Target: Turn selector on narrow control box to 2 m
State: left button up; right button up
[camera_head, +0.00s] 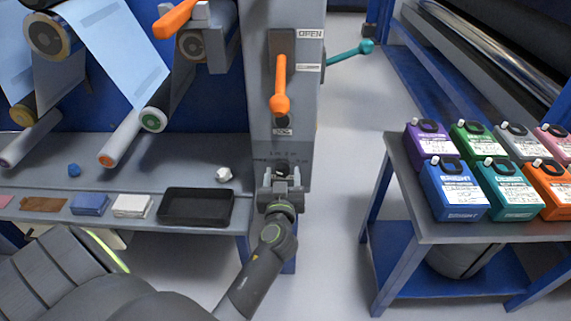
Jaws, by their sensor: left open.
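The narrow control box (262,95) is a tall grey column in the middle of the view. It carries an orange lever (281,85) hanging down, with an OPEN label above it. Lower on its front is a dark selector knob (283,169), with small markings just above it that are too small to read. My left gripper (283,178) is at the selector, its fingers open on either side of the knob. I cannot tell whether the fingers touch it. The gripper hides the lower part of the selector. My right gripper is not in view.
A black tray (196,224) and several small blocks lie on the grey shelf to the left. A teal lever (351,51) sticks out right of the box. A table (429,232) with several coloured containers stands at right. The floor between is clear.

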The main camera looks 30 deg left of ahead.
pick_arm(q)
jog(key=shift+w, duration=0.1)
jog(key=c, duration=1)
jog(key=shift+o, duration=0.2)
